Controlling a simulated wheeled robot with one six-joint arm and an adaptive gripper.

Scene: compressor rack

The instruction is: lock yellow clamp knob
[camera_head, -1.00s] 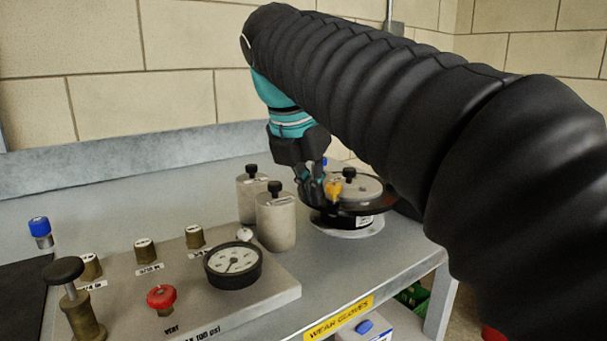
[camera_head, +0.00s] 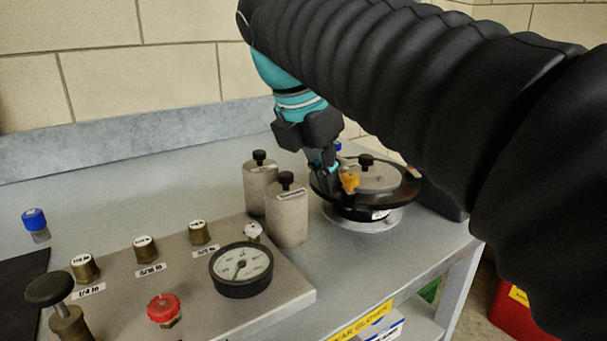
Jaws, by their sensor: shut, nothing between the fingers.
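The yellow clamp knob (camera_head: 350,182) sits at the near left side of the round black-rimmed clamp unit (camera_head: 408,191), which has a grey lid with a black knob on top. My gripper (camera_head: 330,190) points down right beside the yellow knob, on its left. Its fingers are shut with nothing between them. I cannot tell whether a fingertip touches the knob. The fingers hide part of the unit's left rim.
Two grey cylinders with black knobs (camera_head: 287,215) stand close on the left of my gripper. A panel with a pressure gauge (camera_head: 241,269), a red vent knob (camera_head: 163,309) and brass fittings lies at the front left. The bench (camera_head: 130,190) is clear behind them.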

